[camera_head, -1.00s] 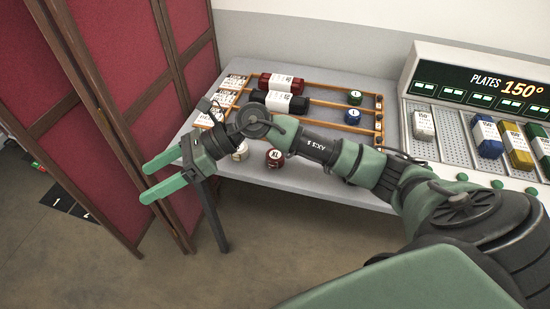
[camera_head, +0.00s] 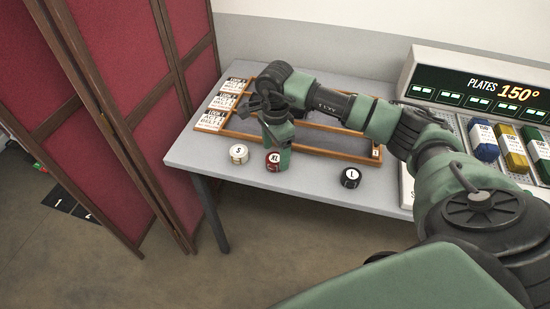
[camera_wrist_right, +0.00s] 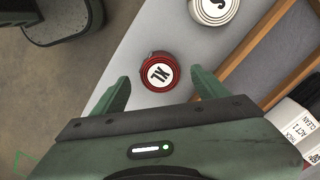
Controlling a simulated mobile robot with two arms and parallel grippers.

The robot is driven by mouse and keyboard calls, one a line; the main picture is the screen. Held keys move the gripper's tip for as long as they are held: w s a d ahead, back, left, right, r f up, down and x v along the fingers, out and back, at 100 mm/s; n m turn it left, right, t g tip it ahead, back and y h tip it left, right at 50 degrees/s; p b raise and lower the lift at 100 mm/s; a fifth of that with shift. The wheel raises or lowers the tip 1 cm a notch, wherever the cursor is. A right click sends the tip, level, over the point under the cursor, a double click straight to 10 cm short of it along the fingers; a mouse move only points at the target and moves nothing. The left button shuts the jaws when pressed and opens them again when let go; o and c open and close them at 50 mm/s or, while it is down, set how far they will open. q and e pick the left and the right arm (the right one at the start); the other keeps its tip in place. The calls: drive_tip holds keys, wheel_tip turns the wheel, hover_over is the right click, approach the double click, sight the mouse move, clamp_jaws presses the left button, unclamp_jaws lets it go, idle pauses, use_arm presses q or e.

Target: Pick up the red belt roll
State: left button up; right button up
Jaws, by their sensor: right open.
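The red belt roll (camera_head: 271,163), with a white "XL" label, stands on the grey table near its front edge. It also shows in the right wrist view (camera_wrist_right: 159,73), label facing the camera. My right gripper (camera_head: 281,152) points down at the roll, and partly covers it in the head view. In the right wrist view the gripper (camera_wrist_right: 160,79) is open and empty, its fingertips apart with the roll lined up between them. I cannot tell whether the fingertips are level with the roll or above it. My left gripper is not in view.
A white "S" roll (camera_head: 238,154) stands left of the red one, and a black "L" roll (camera_head: 350,178) to the right. A wooden rack (camera_head: 335,152) lies behind. A red folding screen (camera_head: 110,90) borders the left; a plate console (camera_head: 478,85) stands at right.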

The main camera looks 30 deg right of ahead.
drive_tip(key=shift+a+f, duration=0.1)
drive_tip(key=shift+f, duration=0.8)
drive_tip(key=c, duration=1.5)
drive_tip(key=shift+r, duration=0.1)
drive_tip(key=shift+c, duration=0.2)
